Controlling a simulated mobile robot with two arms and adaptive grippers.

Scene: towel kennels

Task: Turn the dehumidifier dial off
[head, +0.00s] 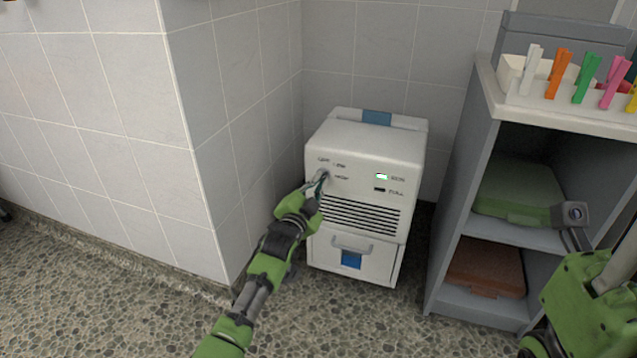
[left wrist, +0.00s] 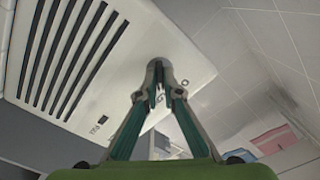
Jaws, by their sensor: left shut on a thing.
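The white dehumidifier (head: 365,150) stands on the floor against the tiled wall in the head view. Its dial (left wrist: 157,70) is a dark knob on the front panel, with small labels that look like OFF, LOW and HIGH around it. My left gripper (head: 322,178) is shut on the dial from the front. In the left wrist view the fingertips (left wrist: 158,88) close around the knob. The fingers hide most of the dial in the head view, and I cannot tell where it points.
A tiled wall corner (head: 195,150) stands close left of my left arm. A grey shelf unit (head: 462,200) at the right holds a green box (head: 515,190), a brown box (head: 487,267) and coloured clips on top. Part of my right arm shows at bottom right. Pebbled floor (head: 350,320) lies clear in front.

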